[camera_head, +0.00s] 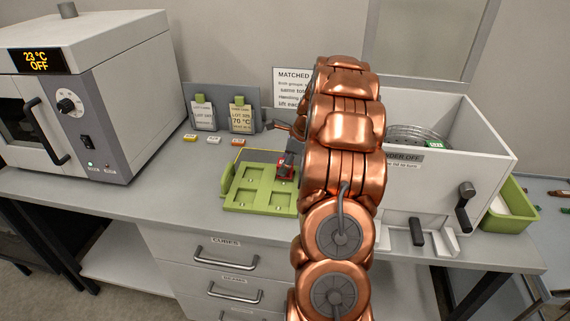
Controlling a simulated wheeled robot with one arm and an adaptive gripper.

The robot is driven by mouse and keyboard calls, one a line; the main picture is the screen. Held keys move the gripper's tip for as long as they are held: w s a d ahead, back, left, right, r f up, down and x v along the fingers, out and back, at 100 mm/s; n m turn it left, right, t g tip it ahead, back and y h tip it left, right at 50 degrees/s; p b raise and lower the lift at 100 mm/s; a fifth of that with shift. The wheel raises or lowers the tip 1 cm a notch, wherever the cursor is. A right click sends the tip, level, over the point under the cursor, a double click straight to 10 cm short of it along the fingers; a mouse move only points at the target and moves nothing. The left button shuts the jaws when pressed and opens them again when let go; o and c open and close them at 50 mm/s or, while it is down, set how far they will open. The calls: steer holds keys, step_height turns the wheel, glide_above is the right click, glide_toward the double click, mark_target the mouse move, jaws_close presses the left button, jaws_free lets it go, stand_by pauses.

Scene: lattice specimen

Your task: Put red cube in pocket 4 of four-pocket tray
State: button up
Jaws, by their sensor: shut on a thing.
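The four-pocket tray (230,208) is light green and lies on the grey bench, left of my copper-coloured arm. Its visible pockets look empty, and I cannot read any pocket numbers. My arm hides the tray's right side. The red cube (285,173) is small and shows at the tray's back right, just left of my arm. My gripper (288,164) is dark, points down there and is shut on the red cube. I cannot tell whether the cube touches the tray.
An oven (100,100) stands at the left. Small yellow, white and orange blocks (213,140) lie behind the tray, before a grey stand with two lot cards (242,118). A white open-topped sieve box (450,165) and a green bin (512,210) stand right. Bench left of the tray is clear.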

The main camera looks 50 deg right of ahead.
steer(key=shift+f, duration=0.9)
stand_by(0.7)
steer(key=o, duration=1.2)
steer(key=shift+c, duration=0.2)
steer(key=o, duration=0.4)
steer(key=shift+r, duration=0.15)
steer(key=shift+p+v, duration=1.35)
steer(key=shift+v, duration=1.1)
